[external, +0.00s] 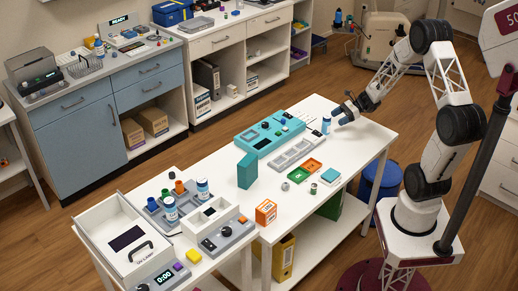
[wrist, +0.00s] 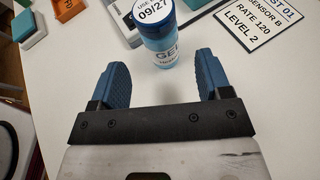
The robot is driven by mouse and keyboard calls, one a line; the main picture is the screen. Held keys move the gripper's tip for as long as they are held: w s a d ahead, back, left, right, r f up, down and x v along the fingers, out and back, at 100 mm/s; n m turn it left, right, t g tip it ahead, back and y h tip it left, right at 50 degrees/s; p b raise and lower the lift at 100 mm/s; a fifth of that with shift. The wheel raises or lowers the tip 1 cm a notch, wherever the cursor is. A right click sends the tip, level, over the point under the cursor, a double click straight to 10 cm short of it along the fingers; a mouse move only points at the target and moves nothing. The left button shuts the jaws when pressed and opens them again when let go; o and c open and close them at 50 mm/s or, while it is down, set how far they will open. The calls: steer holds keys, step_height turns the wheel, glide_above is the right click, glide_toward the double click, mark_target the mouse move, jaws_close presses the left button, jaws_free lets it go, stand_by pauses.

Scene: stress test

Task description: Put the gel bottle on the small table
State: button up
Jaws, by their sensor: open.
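The gel bottle (wrist: 160,38) stands upright on the white workbench, with a blue body and a white label reading GEL and 09/27. In the external view it is the small blue bottle (external: 326,125) at the bench's far right part. My gripper (wrist: 158,64) is open, its two blue fingers pointing toward the bottle, which stands between or just beyond the fingertips. In the external view my gripper (external: 346,108) is low beside the bottle. A smaller white table (external: 212,264) at the front left carries a tray, bottles and devices; I cannot tell for sure that it is the small table.
A sign card (wrist: 262,20) lies right of the bottle. A teal block (external: 247,170) stands upright.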

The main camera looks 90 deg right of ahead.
steer(key=shift+v, duration=2.35)
steer(key=shift+o, duration=0.4)
steer(key=shift+w+a, duration=0.1)
steer(key=h, duration=0.1)
steer(key=m+h, duration=0.7)
glide_toward(326, 125)
steer(key=shift+w+d+f, duration=0.15)
steer(key=shift+w+d, duration=0.25)
steer(key=shift+d, duration=0.15)
steer(key=shift+w+d+f, duration=0.15)
steer(key=shift+w+d, duration=0.25)
steer(key=shift+d, duration=0.15)
steer(key=shift+w, duration=0.1)
steer(key=shift+x, duration=1.25)
steer(key=shift+d+f, duration=0.1)
steer(key=shift+d, duration=0.05)
